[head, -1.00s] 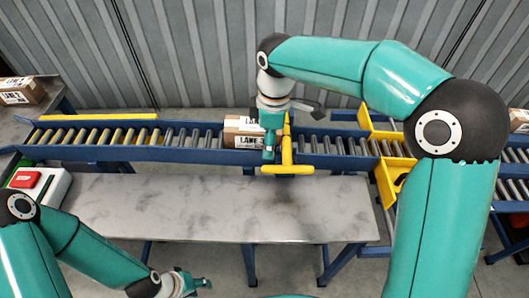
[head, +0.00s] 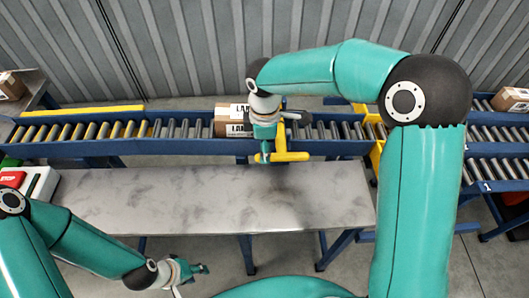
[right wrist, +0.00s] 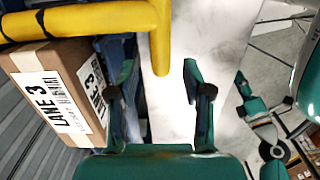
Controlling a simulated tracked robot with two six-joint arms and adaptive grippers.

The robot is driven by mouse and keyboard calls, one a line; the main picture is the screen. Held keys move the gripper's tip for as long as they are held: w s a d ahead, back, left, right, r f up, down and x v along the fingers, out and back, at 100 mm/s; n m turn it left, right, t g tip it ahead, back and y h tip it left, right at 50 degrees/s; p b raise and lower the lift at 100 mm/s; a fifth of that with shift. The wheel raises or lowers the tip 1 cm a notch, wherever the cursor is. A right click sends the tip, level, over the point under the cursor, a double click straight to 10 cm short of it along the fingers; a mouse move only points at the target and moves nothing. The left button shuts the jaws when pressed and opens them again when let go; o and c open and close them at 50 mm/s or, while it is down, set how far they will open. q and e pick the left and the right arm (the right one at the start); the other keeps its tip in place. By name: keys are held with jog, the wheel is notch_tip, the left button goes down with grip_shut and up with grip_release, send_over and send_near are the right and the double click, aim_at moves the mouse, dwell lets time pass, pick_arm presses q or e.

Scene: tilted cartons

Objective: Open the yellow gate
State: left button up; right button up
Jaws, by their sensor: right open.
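The yellow gate (head: 282,142) stands across the roller conveyor, with a crossbar handle at its near end. In the right wrist view its yellow bar (right wrist: 85,20) runs across the top left, and a rounded post end points down between my fingers. My right gripper (head: 263,154) is at the left end of the handle, and its open fingers (right wrist: 158,72) lie either side of the post end in the picture; contact is unclear. A LANE 3 carton (head: 231,120) sits on the rollers left of the gate. My left gripper (head: 203,269) is low at the front, away from the gate; its jaw state is unclear.
A grey marbled table (head: 210,200) in front of the conveyor is bare. A control box with a red stop button (head: 12,179) is at left. Other cartons stand at far left (head: 10,86) and far right (head: 511,99). Yellow guides (head: 377,150) are partly behind my right arm.

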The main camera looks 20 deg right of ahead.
jog(key=shift+f, duration=1.55)
grip_shut()
